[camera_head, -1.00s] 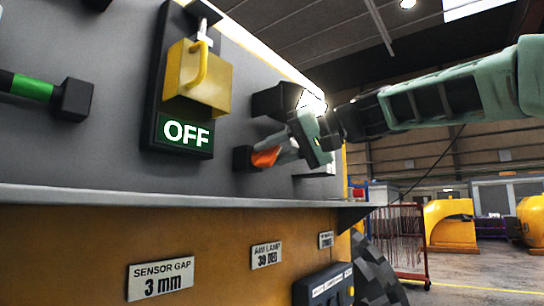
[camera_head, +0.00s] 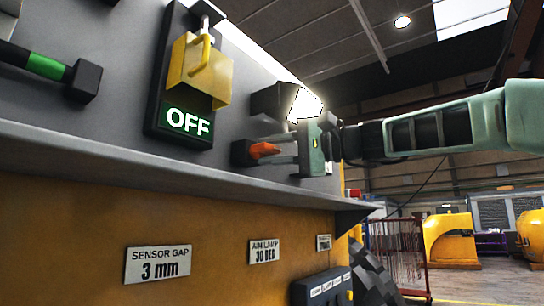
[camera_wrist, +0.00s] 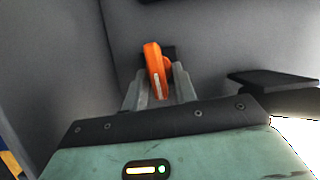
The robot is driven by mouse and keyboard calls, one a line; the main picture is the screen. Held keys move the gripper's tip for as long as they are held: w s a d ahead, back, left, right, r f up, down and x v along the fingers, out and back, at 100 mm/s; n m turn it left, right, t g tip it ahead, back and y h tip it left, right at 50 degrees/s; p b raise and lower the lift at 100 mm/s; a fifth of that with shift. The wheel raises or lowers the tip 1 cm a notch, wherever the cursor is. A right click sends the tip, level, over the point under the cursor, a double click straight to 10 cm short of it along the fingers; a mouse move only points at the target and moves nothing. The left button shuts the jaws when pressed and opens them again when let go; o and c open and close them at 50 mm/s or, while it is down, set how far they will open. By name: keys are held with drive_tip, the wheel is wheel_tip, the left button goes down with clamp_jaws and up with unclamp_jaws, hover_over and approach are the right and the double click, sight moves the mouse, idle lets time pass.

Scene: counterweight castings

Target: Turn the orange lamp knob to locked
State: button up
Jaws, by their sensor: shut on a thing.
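The orange lamp knob (camera_head: 264,150) sits on a dark base on the grey panel, beneath a lit lamp (camera_head: 306,104). My gripper (camera_head: 277,149) reaches in from the right, with one finger above the knob and one below it. In the wrist view the knob (camera_wrist: 154,62) is a tall orange handle with a white stripe, tilted slightly from vertical. It stands between the two fingers of my gripper (camera_wrist: 160,85), which are shut on it. I cannot read any locked mark by the knob.
A yellow cover (camera_head: 200,72) hangs over a box with an OFF sign (camera_head: 188,122), left of the knob. A grey ledge (camera_head: 170,160) runs below. A black-ended green bar (camera_head: 48,68) is at far left. A dark block (camera_wrist: 272,82) juts out right of the knob in the wrist view.

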drive_tip(key=shift+f+m, duration=0.1)
drive_tip(key=shift+m, duration=0.3)
drive_tip(key=o, duration=0.6)
drive_tip(key=shift+o, duration=0.2)
drive_tip(key=shift+d, duration=0.15)
drive_tip(key=b+v, duration=0.5)
drive_tip(key=v, duration=1.2)
drive_tip(key=shift+f, duration=0.2)
drive_tip(key=shift+s+d, duration=0.1)
